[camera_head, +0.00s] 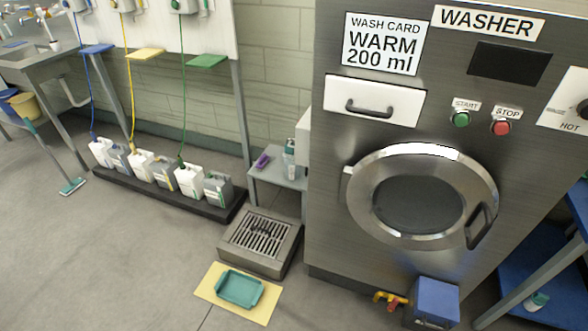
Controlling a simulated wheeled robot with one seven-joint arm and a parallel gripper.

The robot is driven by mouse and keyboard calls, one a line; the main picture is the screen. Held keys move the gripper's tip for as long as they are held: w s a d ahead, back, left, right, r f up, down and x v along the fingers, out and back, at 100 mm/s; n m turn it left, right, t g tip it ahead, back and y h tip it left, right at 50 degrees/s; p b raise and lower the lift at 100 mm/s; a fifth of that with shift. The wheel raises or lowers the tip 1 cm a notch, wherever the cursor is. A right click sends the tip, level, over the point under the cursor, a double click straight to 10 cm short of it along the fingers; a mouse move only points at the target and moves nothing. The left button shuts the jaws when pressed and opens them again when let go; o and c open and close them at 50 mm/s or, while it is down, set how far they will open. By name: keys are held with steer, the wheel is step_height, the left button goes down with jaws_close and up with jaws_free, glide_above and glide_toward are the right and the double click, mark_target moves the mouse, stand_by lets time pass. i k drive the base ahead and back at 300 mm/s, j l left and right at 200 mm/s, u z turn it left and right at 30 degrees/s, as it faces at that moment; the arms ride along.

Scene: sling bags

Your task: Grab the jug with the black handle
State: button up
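I cannot make out a black handle on any jug. Several white and grey jugs stand in a row on a low black platform (222,213) by the wall. A white jug (189,180) with a green hose and a grey jug (218,188) are at its right end. A small greyish container (289,160), possibly a jug, stands on a low grey table (268,178) beside the washer; its handle is too small to tell. My gripper is not in view.
The steel washer (330,230) stands at the right, its round door (418,196) shut. A floor drain (262,236) and a teal tray (239,288) on a yellow mat (262,309) lie in front. A blue box (436,298) stands below the door.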

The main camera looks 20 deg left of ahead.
mark_target(292, 170)
steer(key=i+j+u, duration=0.15)
steer(key=i+j, duration=0.2)
steer(key=i+j+u, duration=0.15)
steer(key=i, duration=0.35)
steer(key=i+j+u, duration=0.15)
steer(key=i+j, duration=0.2)
steer(key=i+j+u, duration=0.15)
steer(key=i, duration=0.45)
